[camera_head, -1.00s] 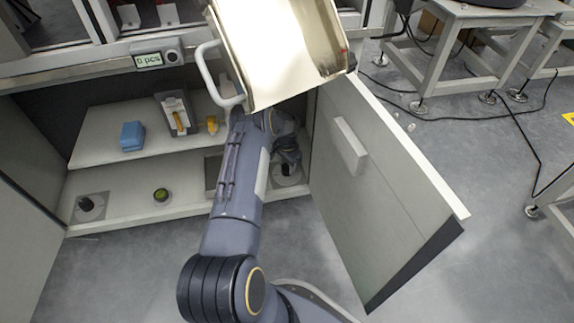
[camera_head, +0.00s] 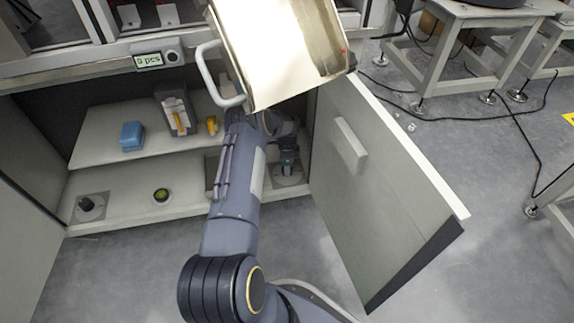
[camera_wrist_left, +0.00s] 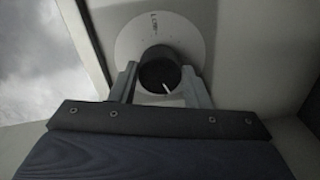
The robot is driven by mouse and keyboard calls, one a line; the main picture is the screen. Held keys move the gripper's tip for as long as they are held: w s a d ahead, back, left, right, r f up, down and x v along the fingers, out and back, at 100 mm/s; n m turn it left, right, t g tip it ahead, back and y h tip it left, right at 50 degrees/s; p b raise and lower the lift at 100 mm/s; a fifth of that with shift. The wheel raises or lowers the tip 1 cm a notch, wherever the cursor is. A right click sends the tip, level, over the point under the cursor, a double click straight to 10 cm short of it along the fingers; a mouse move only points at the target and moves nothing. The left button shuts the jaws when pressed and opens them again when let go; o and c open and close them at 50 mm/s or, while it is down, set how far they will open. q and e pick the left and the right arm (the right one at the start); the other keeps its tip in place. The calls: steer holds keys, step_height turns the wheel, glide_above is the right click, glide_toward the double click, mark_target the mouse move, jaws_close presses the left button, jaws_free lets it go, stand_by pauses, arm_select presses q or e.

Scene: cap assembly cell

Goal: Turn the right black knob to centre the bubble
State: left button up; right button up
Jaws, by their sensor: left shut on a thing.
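The right black knob (camera_wrist_left: 158,72) stands on a pale round dial plate (camera_wrist_left: 133,38) with printed marks, and a white line shows on its top. My left gripper (camera_wrist_left: 160,80) is shut on this knob, one finger on each side. In the head view my left gripper (camera_head: 289,162) is low inside the cabinet at the right, over the dial plate (camera_head: 291,179), and the knob is mostly hidden. The round green bubble level (camera_head: 161,195) is on the lower shelf; its bubble is too small to place. The left black knob (camera_head: 87,204) stands farther left. My right gripper is out of view.
The open cabinet door (camera_head: 385,190) stands to the right of my arm. A shiny metal box (camera_head: 285,50) with a handle hangs above my forearm. A blue block (camera_head: 132,136), a grey holder (camera_head: 176,113) and a yellow item (camera_head: 212,125) are on the upper shelf.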

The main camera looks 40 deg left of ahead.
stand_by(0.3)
arm_select(q)
steer(key=o, duration=1)
